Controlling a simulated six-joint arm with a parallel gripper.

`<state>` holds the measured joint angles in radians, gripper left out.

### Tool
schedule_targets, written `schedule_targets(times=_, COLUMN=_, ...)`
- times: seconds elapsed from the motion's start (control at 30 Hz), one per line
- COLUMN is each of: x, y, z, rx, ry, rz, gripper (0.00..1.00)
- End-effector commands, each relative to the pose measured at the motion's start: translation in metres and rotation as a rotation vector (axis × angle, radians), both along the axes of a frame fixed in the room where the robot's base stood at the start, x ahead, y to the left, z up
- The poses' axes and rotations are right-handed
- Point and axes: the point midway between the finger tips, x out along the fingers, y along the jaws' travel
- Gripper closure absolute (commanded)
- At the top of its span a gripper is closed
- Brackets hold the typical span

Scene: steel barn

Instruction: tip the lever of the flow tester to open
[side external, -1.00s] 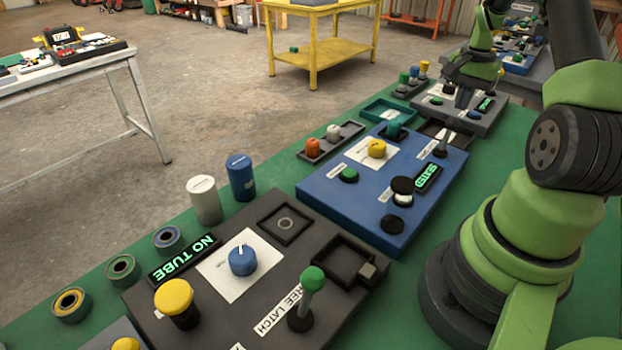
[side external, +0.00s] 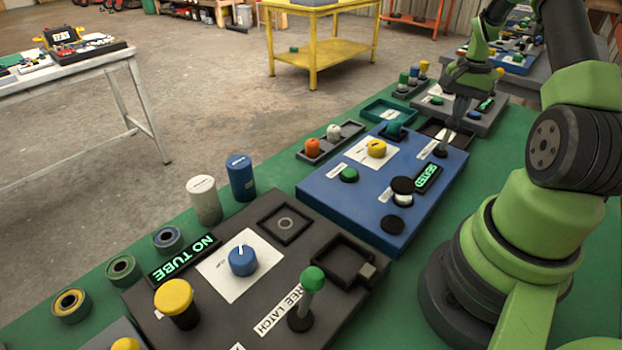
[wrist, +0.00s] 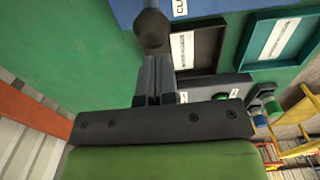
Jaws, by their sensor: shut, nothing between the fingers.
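The blue tester box (side external: 330,195) has a lit display reading something like "SEATED" (side external: 428,178). At its far right corner a short lever (side external: 442,146) stands in a dark round base. My gripper (side external: 452,125) points down right at this lever, with its fingers shut and nothing between them. In the wrist view the closed fingertips (wrist: 154,70) sit just below the lever's dark rounded end (wrist: 152,32). They look close to it or touching; I cannot tell which. The lever's lower part is mostly hidden in the wrist view.
A dark box (side external: 215,310) with a green-knobbed lever (side external: 312,282) stands nearer the camera. Black and teal trays (side external: 375,108) and a grey box (side external: 480,122) lie beyond the blue box. The green bench top is bare along its right side.

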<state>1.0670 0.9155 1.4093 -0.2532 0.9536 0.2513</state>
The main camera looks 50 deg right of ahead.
Motion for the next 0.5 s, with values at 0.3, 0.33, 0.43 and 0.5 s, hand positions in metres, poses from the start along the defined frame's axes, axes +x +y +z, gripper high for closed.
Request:
schedule_targets(times=0.3, x=0.0, y=0.0, z=-0.01, rx=0.001, ry=0.0, rz=0.0, gripper=1.0)
schedule_targets(times=0.33, x=0.0, y=0.0, z=-0.011, rx=0.001, ry=0.0, rz=0.0, gripper=1.0)
schedule_targets(times=0.43, x=0.0, y=0.0, z=-0.014, rx=0.0, ry=0.0, rz=0.0, gripper=1.0)
schedule_targets(times=0.5, x=0.0, y=0.0, z=-0.016, rx=0.0, ry=-0.001, rz=0.0, gripper=1.0)
